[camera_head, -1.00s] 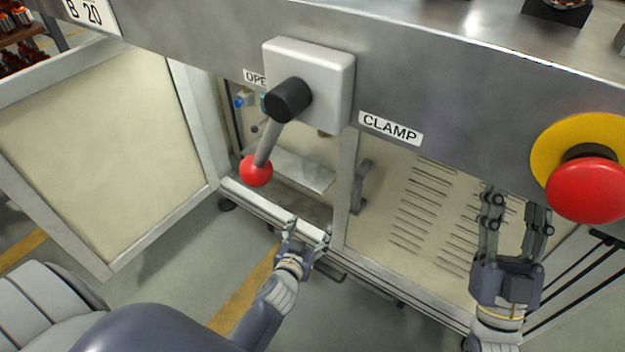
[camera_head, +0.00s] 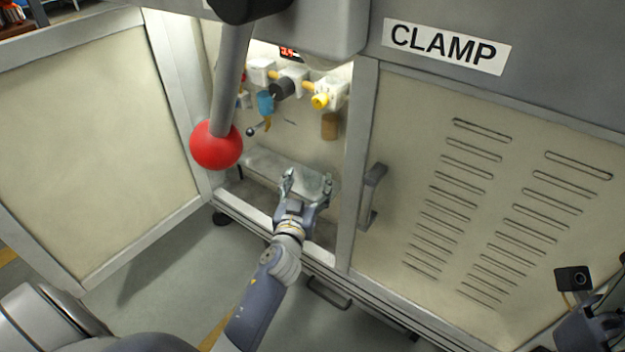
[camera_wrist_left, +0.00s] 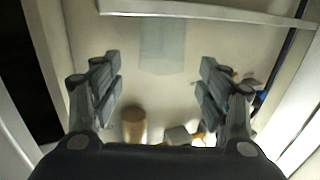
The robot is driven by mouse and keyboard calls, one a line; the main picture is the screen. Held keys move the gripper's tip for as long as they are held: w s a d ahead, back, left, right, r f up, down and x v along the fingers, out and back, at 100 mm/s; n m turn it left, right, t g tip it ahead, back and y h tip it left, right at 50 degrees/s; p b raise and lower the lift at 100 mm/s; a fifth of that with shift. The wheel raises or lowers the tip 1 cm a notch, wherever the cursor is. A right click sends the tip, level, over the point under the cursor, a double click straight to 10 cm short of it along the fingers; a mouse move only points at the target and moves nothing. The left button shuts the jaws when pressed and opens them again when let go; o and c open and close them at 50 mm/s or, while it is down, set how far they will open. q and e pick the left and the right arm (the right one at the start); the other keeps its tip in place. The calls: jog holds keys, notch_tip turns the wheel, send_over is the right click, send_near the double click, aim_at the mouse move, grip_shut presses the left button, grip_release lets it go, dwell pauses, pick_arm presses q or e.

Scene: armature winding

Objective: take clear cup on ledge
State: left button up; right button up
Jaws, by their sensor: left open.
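A pale, see-through cup shape (camera_wrist_left: 162,45) shows in the left wrist view, between and beyond my fingers, against the ledge (camera_wrist_left: 200,14). That view looks upside down compared with the head view. In the head view the ledge (camera_head: 262,166) is inside the open cabinet, and I cannot clearly make the cup out there. My left gripper (camera_head: 305,182) is open at the cabinet opening, in front of the ledge; its fingers (camera_wrist_left: 160,85) are apart with nothing between them. Part of my right arm shows at the bottom right; its fingers cannot be made out.
A red-balled lever (camera_head: 215,145) hangs at the upper left of the opening. An open door (camera_head: 90,150) stands left; a vented panel with a handle (camera_head: 372,195) is right.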

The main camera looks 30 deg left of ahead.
aim_at(310, 177)
pick_arm(q)
jog(key=shift+f+b+x, duration=0.1)
jog(key=shift+b+x, duration=0.3)
jog(key=shift+x, duration=1)
jog(key=shift+f+b+x, duration=0.15)
jog(key=shift+b+x, duration=0.25)
jog(key=shift+x, duration=1)
jog(key=shift+c, duration=0.6)
jog(key=c, duration=0.9)
